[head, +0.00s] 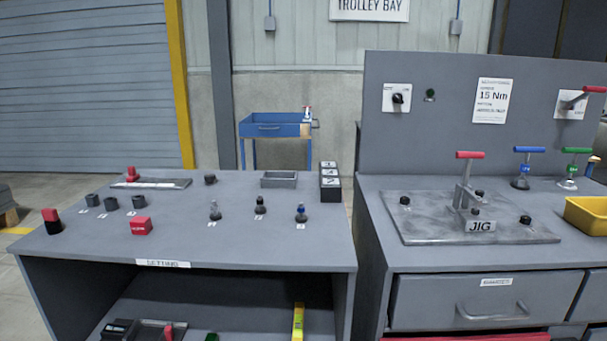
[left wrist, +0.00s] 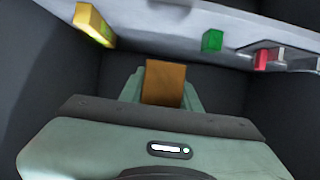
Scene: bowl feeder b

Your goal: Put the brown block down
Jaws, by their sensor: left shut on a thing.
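The brown block (left wrist: 164,83) shows in the left wrist view, between the two pale green fingers of my left gripper (left wrist: 162,95). The gripper is shut on it. The block's far end points away from the wrist; its lower part is hidden by the gripper body. Whether it touches a surface cannot be told. Neither gripper nor the brown block shows in the head view.
Dark walls surround the gripper in the wrist view. A yellow object (left wrist: 94,24), a green block (left wrist: 212,41) and a red piece (left wrist: 262,59) lie on a pale surface beyond. The head view shows a bench (head: 110,238) with an open lower shelf.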

